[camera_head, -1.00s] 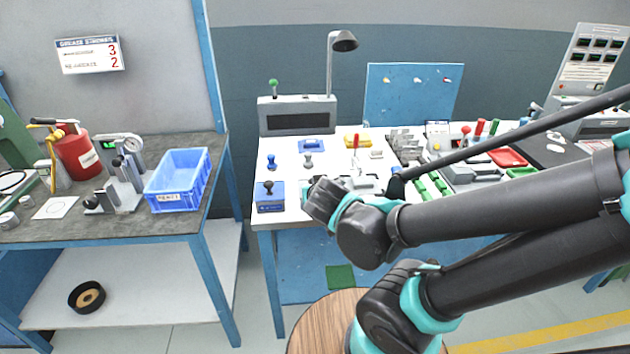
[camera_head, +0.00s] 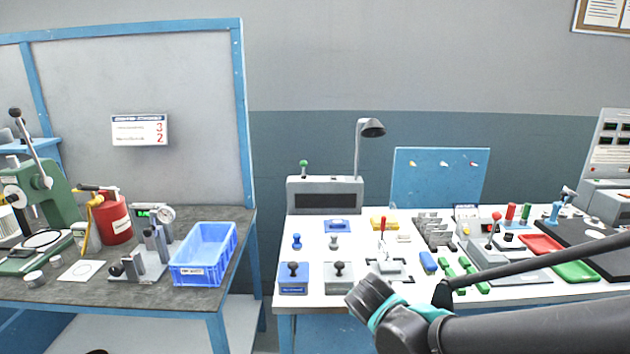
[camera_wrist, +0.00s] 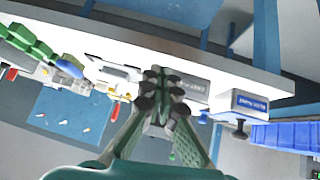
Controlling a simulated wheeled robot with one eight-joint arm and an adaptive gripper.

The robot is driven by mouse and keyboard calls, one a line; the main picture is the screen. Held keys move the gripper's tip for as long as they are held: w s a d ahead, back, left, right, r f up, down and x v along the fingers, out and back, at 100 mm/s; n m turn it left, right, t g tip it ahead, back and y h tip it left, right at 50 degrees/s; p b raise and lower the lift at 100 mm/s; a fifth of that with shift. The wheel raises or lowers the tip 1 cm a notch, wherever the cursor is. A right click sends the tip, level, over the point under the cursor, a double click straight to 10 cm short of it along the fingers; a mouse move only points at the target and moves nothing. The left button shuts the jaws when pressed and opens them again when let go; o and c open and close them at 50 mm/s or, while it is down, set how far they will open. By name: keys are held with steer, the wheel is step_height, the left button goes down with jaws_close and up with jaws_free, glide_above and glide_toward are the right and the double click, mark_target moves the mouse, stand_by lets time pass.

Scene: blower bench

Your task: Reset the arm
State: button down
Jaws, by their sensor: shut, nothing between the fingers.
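In the wrist view my gripper (camera_wrist: 160,80) points towards the white bench; its two ribbed green-grey fingers meet at the dark tips with nothing between them. In the head view my dark arm with teal rings reaches in from the lower right, over the bench front edge; the fingers cannot be made out there. In the wrist view the tips overlap the bench edge beside a grey labelled box (camera_wrist: 194,86) and a blue box (camera_wrist: 250,104). I cannot tell the height of the tips above the bench.
The white bench (camera_head: 310,225) carries a blue box (camera_head: 293,285) and grey box (camera_head: 338,283) with black knobs, a lamp (camera_head: 371,128), green and red trays (camera_head: 575,272), and levers. Left, a dark-topped table (camera_head: 90,290) holds a blue bin (camera_head: 203,262) and red canister (camera_head: 115,222).

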steer(key=s+d+f+g+y, duration=0.1)
steer(key=s+d+f+g, duration=0.2)
steer(key=d, duration=0.3)
steer(key=shift+s+f+g+y, duration=0.15)
steer(key=shift+f+g+y, duration=0.15)
steer(key=shift+f+g, duration=0.45)
stand_by(0.4)
